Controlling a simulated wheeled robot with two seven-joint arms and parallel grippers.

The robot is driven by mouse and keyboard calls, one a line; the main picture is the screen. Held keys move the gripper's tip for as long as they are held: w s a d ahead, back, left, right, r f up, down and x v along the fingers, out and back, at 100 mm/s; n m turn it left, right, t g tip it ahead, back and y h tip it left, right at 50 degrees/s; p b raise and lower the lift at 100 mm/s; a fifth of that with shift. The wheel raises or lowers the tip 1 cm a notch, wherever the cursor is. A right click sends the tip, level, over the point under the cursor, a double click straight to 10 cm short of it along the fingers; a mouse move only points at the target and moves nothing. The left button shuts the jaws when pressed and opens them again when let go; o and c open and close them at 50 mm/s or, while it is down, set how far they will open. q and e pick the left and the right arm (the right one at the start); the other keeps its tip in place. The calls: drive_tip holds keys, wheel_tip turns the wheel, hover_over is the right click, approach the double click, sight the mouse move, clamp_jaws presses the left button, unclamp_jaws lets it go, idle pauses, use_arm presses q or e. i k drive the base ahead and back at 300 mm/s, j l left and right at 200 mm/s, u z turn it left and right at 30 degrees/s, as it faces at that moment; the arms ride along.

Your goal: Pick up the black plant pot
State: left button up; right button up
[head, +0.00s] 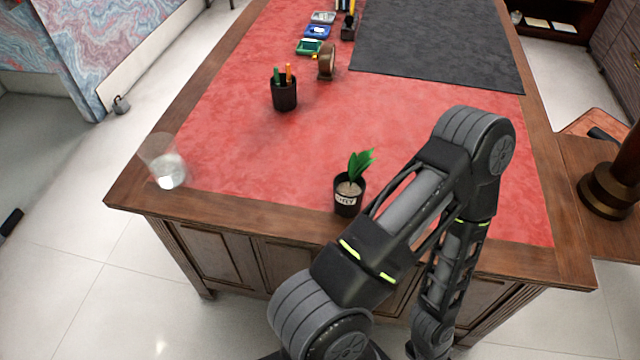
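The black plant pot (348,206) stands upright near the front edge of the red leather desk top (240,150). It has a pale label, light soil and a small green plant that leans right. One of my arms rises from the bottom and bends back down just right of the pot. Its links pass close to the pot in the picture; I cannot tell the gap in depth. Neither of my grippers can be made out in the head view, and no gripper is seen at the pot.
A clear glass (165,162) stands at the desk's left front corner. A black pen cup (285,94) stands farther back, near a brown round object (326,62) and several small coloured items. A dark mat (437,45) covers the back right. The red surface around the pot's left is clear.

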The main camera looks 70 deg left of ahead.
sight(349, 187)
drive_tip(key=k+j, duration=0.95)
drive_tip(key=k+j+z, duration=0.05)
